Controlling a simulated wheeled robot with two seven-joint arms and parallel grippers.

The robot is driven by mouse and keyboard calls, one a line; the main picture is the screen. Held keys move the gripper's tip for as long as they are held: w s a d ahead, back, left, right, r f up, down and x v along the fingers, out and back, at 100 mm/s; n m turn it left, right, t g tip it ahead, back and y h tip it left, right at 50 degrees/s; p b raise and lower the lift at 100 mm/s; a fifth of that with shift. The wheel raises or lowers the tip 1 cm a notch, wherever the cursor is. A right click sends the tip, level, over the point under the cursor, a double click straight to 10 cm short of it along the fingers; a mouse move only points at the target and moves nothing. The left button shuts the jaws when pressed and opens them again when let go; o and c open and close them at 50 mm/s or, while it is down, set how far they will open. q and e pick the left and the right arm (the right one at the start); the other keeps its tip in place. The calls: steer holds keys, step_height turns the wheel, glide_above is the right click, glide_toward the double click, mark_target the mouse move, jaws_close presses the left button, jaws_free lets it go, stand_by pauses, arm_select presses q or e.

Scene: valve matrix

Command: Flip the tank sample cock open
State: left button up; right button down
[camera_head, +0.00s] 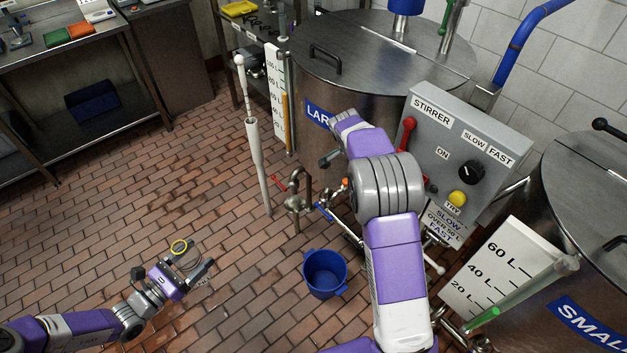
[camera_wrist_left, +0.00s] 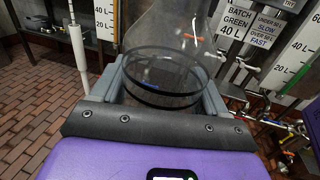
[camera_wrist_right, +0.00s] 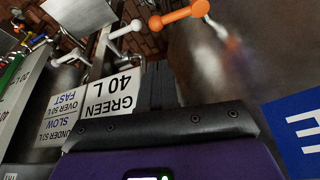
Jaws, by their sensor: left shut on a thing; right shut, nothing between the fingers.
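The tank sample cock has an orange lever with ball ends (camera_wrist_right: 178,16), seen close up near the top of the right wrist view. In the head view only a small orange part (camera_head: 345,183) shows beside my right arm. My right gripper (camera_wrist_right: 156,85) is shut and empty, its fingertips just short of the orange lever with a small gap visible. In the head view its dark fingers (camera_head: 329,159) are in front of the large tank (camera_head: 320,75). My left gripper (camera_head: 187,262) is shut on a clear glass vessel (camera_wrist_left: 165,72), held over the floor at the left.
A blue bucket (camera_head: 325,273) stands on the brick floor below the tank pipes. Red-handled (camera_head: 279,182) and blue-handled (camera_head: 324,212) valves are beside the cock. The grey stirrer box (camera_head: 450,150) is right of my right arm. The floor at left is clear.

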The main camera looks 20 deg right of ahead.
arm_select(q)
steer(key=shift+f+b, duration=0.85)
steer(key=shift+b, duration=0.05)
arm_select(e)
steer(key=x, duration=1)
arm_select(q)
steer(key=shift+a, duration=0.15)
arm_select(e)
steer(key=shift+s, duration=0.1)
